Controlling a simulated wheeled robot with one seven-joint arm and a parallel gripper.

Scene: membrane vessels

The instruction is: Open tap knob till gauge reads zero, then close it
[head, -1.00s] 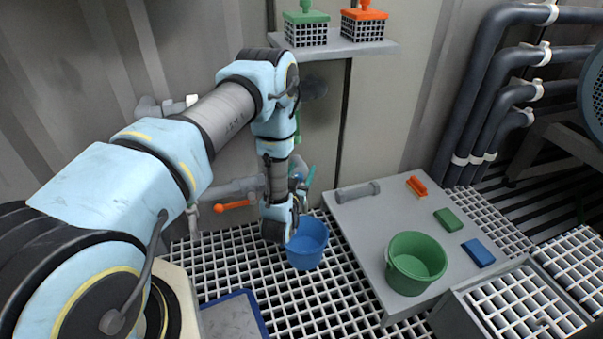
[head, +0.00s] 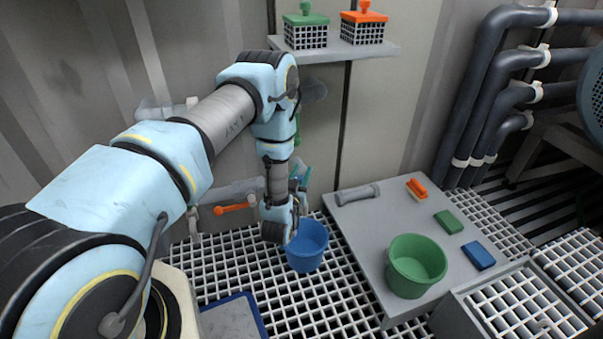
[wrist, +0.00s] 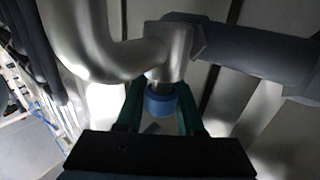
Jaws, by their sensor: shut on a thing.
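The tap knob (wrist: 158,104) is a blue cylinder below a metal pipe fitting (wrist: 168,60) in the wrist view. My gripper (wrist: 160,100) has its two green fingers on either side of the knob and is shut on it. In the head view my gripper (head: 301,174) is by the wall pipework, above and behind a blue bucket, and my arm hides the knob there. I cannot make out a gauge or its reading in either view.
The blue bucket (head: 307,248) stands on the white floor grating (head: 312,300). An orange-handled valve (head: 235,208) is on the pipe left of my wrist.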

